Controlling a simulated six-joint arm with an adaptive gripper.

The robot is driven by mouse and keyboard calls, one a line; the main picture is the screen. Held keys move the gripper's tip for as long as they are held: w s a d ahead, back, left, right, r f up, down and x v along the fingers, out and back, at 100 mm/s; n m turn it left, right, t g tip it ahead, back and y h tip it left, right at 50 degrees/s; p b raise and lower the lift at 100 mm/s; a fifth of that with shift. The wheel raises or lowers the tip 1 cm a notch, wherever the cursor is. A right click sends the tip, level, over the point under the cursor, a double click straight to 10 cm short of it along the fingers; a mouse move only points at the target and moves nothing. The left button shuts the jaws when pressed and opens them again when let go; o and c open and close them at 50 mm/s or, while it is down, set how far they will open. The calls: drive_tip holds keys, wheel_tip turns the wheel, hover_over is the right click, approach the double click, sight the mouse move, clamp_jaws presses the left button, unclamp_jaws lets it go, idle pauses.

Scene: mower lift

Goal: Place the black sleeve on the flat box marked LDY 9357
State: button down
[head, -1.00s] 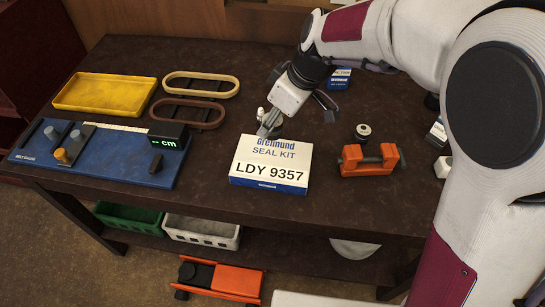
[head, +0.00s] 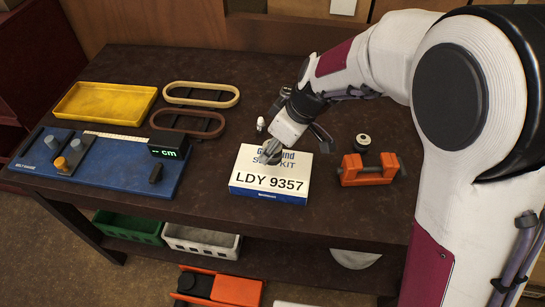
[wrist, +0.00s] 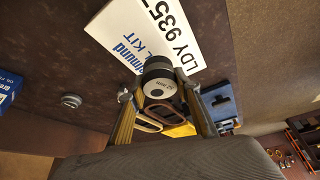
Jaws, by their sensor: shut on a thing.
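The flat box marked LDY 9357 (head: 245,178) lies on the dark table, white on top with a blue front edge. It also fills the top of the wrist view (wrist: 130,25). My gripper (head: 271,154) is over the back middle of the box, covering part of its print. In the wrist view my gripper (wrist: 158,98) is shut on the black sleeve (wrist: 157,70), a short dark cylinder with a pale, marked end face. The sleeve appears against the box's edge region there; I cannot tell whether it touches the box.
An orange vise-like tool (head: 368,170) and a small round part (head: 363,142) stand right of the box. A small white piece (head: 260,124) is behind it. Left are a blue gauge board (head: 110,178), a yellow tray (head: 104,102) and two belt loops (head: 201,94).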

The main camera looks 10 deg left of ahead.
sight(272, 158)
drive_tip(key=shift+f, duration=0.15)
drive_tip(key=shift+f, duration=1.85)
drive_tip(key=shift+f, duration=0.1)
drive_tip(key=c, duration=1.5)
unclamp_jaws()
drive_tip(key=shift+o, duration=0.2)
drive_tip(key=v, duration=1.2)
